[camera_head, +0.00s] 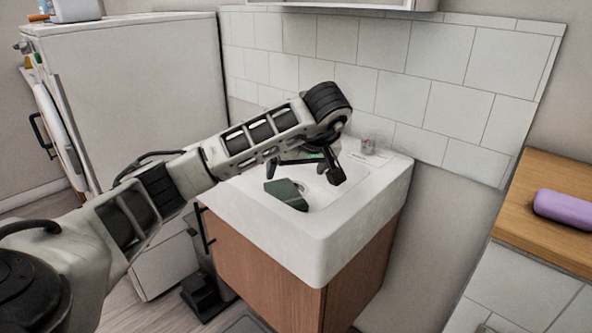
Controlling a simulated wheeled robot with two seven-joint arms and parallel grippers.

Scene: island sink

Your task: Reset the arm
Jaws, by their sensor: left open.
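My left arm reaches in from the left, over the white sink (318,248). My left gripper (303,178) hangs above the basin with its fingers spread apart. It is open, and I see nothing held between the fingers. A dark green object (287,194) lies in the sink just below the gripper and looks apart from it. Part of the basin is hidden behind my arm and gripper. My right gripper does not show.
A small clear glass or jar (368,146) stands at the sink's back corner. A white fridge-like cabinet (135,85) stands at the left. A wooden counter (543,238) with a purple object (565,209) is at the right. A tiled wall (375,75) closes the back.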

